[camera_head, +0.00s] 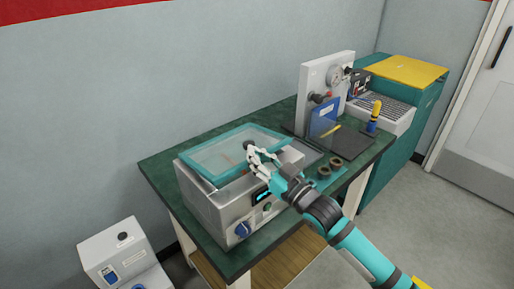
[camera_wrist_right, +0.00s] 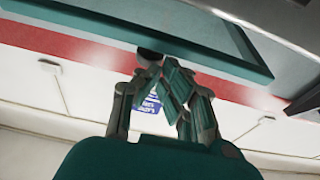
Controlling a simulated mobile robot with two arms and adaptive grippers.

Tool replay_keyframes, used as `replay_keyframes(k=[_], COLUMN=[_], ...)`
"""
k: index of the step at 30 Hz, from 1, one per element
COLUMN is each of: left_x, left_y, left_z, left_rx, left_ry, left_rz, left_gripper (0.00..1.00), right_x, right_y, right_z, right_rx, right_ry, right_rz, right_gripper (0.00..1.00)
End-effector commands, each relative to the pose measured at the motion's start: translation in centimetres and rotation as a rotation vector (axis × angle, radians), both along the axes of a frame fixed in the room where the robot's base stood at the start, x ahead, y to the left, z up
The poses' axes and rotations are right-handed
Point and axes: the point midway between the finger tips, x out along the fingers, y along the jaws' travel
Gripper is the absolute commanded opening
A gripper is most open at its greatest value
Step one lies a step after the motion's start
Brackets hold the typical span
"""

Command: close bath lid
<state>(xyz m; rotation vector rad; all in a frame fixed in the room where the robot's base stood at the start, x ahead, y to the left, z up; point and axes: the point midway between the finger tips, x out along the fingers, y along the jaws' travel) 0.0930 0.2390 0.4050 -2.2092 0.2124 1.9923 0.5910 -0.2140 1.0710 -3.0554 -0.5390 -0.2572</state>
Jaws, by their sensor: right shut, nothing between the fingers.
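The bath (camera_head: 218,212) is a grey metal box with a blue knob and a lit display on its front, standing on the green-topped table. Its lid (camera_head: 206,178) has a teal frame around a clear panel and sits over the bath's top. It looks tilted up from the bath, though how far is hard to tell. In the right wrist view the lid's frame (camera_wrist_right: 150,35) crosses above my fingers. My right gripper (camera_head: 254,154) is shut and empty at the lid's right side, close to a dark round knob (camera_wrist_right: 149,54). Contact is unclear. My left gripper is not in view.
On the table (camera_head: 160,164) to the right stand a white gauge panel (camera_head: 312,77), a dark plate (camera_head: 346,144), a yellow-handled tool (camera_head: 374,114) and brown rings (camera_head: 323,172). A grey-white unit (camera_head: 119,252) stands at lower left. A teal cabinet (camera_head: 425,100) stands beyond the table.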

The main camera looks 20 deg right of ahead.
Motion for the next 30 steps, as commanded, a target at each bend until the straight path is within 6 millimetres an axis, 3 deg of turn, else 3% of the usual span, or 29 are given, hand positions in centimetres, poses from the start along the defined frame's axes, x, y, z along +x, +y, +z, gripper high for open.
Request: replay_keyframes(k=[4,11,19,30], left_x=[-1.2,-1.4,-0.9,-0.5], left_y=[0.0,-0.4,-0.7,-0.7], left_z=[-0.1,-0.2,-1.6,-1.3], left_rx=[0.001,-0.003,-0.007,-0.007], left_ry=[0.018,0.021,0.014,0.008], left_rz=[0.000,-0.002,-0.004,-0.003], left_gripper=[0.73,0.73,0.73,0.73], right_x=[0.0,-0.1,-0.7,-0.8], right_y=[0.0,0.0,-0.3,-0.3], right_z=[-0.1,-0.4,-4.3,-4.6], right_rx=[0.000,0.001,0.002,-0.001], right_ry=[-0.001,0.000,0.002,0.008], right_rz=[0.000,0.000,-0.001,-0.002], right_gripper=[0.00,0.00,0.00,0.00])
